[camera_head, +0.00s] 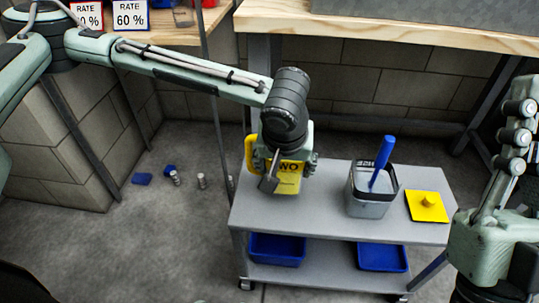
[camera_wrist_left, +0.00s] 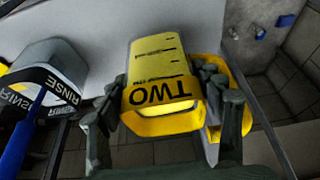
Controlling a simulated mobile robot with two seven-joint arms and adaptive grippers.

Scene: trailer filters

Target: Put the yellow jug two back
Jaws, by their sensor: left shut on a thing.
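The yellow jug two (camera_head: 289,184), with "TWO" on its label, is at the left end of the grey cart's top (camera_head: 325,212). My left gripper (camera_head: 285,165) is shut on it from above. In the left wrist view the jug (camera_wrist_left: 158,62) sits between the two dark fingers of the left gripper (camera_wrist_left: 162,88), its yellow handle to the right. I cannot tell whether its base touches the cart.
A grey rinse container (camera_head: 370,205) with a blue-handled tool (camera_head: 381,163) stands right of the jug. A yellow lid (camera_head: 428,207) lies farther right. Blue trays (camera_head: 277,250) are on the lower shelf. A wooden bench (camera_head: 400,40) is behind. Small items (camera_head: 174,178) lie on the floor left.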

